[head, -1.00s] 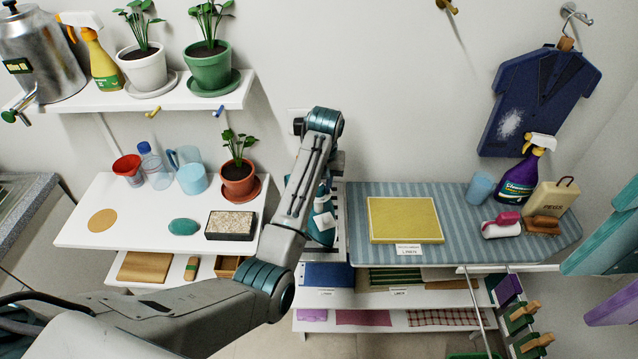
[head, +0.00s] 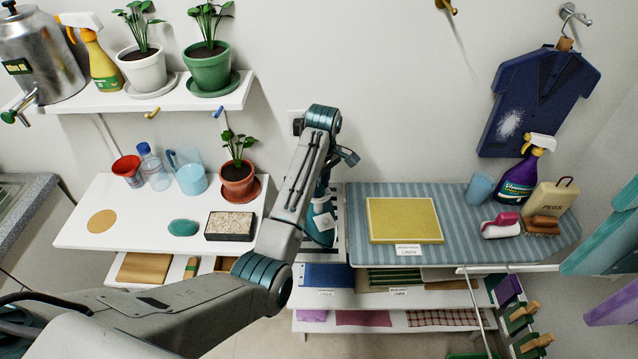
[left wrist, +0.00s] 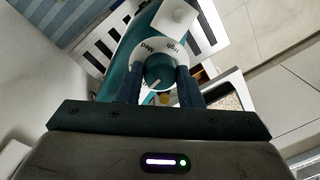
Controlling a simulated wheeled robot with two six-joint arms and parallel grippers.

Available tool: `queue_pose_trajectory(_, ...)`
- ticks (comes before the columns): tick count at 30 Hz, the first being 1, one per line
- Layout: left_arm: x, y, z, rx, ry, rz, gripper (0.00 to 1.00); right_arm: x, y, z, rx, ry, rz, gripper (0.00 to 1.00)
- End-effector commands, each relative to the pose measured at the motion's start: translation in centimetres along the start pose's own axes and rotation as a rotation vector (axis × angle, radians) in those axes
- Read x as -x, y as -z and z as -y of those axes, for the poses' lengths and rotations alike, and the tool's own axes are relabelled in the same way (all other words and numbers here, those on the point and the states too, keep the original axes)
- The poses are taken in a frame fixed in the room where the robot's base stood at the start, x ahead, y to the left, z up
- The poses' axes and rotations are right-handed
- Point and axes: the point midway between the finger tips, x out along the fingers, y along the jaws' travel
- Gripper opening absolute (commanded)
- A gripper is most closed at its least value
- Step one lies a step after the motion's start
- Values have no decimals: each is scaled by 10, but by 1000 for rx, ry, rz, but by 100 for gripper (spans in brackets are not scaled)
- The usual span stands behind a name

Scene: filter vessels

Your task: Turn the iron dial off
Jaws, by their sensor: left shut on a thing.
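The teal iron (head: 320,229) with white parts stands at the left end of the striped ironing board (head: 455,205), partly hidden by my left arm. In the left wrist view its round teal dial (left wrist: 158,68) has a white mark near its lower edge. A white ring with lettering, including "High", surrounds the dial. My left gripper (left wrist: 160,82) has its two dark fingers on either side of the dial and is shut on it. The arm hides these fingers in the head view. My right gripper is not in view.
A yellow pad (head: 404,220) lies on the board. A purple spray bottle (head: 522,176) and a beige pegs container (head: 556,197) stand at its right. A potted plant (head: 238,178) and a stone-topped block (head: 230,226) are on the white table left of my arm.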

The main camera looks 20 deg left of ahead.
Motion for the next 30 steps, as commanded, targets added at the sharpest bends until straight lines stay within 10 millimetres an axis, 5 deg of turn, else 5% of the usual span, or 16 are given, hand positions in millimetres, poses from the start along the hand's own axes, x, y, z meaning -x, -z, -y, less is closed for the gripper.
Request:
queue_pose_trajectory(12,-1,0,0,191,3,15,10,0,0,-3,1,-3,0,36)
queue_pose_trajectory(29,-1,0,0,219,2,16,10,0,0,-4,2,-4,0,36)
queue_pose_trajectory(30,-1,0,0,219,2,16,38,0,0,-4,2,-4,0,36)
